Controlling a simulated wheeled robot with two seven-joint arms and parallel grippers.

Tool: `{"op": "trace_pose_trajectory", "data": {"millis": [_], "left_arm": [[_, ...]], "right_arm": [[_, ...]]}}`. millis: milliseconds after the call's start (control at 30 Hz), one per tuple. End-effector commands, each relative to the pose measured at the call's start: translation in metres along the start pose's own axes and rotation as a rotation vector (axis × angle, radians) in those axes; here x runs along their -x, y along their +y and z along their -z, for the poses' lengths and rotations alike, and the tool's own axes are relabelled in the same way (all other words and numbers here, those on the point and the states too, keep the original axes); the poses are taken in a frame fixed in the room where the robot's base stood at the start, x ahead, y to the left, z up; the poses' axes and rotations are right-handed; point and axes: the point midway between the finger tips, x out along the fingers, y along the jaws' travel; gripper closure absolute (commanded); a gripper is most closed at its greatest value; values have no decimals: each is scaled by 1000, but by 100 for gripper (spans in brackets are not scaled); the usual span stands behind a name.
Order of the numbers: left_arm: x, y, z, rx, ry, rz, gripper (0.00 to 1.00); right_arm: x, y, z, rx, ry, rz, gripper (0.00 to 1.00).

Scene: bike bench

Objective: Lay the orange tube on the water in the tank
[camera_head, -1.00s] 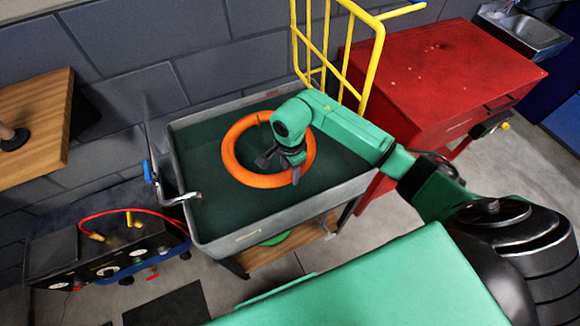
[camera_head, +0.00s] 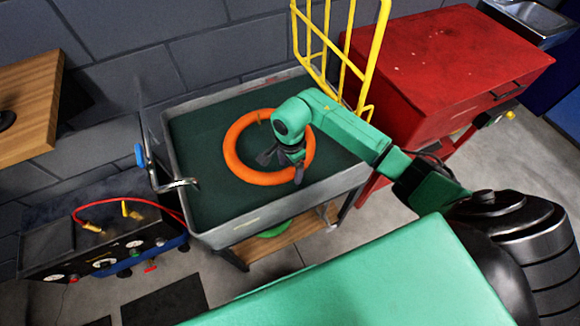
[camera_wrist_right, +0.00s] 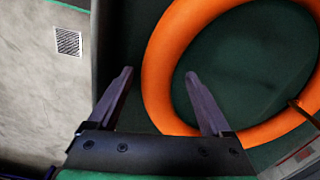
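The orange tube (camera_head: 234,147) is a ring that appears flat over the dark green water inside the grey tank (camera_head: 281,215). I cannot tell exactly whether all of it touches the water. My right gripper (camera_head: 284,166) is over the ring's near right part. In the right wrist view, the gripper (camera_wrist_right: 158,76) has its two fingers wide apart. The tube (camera_wrist_right: 157,75) shows beyond them, its curve passing between the fingertips in the picture, and neither finger is seen pressing on it. A thin valve stem (camera_wrist_right: 303,108) sticks out from the tube. My left gripper is not in view.
A yellow rack (camera_head: 366,75) and a red cabinet (camera_head: 450,65) stand behind and right of the tank. A clamp with a blue handle (camera_head: 140,155) is at the tank's left rim. A box with a red cable (camera_head: 110,245) stands at lower left.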

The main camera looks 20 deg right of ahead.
Motion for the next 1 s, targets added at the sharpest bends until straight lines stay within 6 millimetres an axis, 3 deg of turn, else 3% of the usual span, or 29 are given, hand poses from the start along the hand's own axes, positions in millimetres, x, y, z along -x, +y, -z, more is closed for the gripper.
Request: {"op": "trace_pose_trajectory", "data": {"millis": [167,267,700,833,1000], "left_arm": [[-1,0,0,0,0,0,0],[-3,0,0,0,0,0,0],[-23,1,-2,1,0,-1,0],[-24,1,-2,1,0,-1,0],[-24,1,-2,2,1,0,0]], "right_arm": [[3,0,0,0,0,1,17],[15,-2,1,0,2,4,17],[129,-1,0,0,1,4,17],[143,0,0,1,0,1,17],[146,0,0,0,0,-1,17]]}}
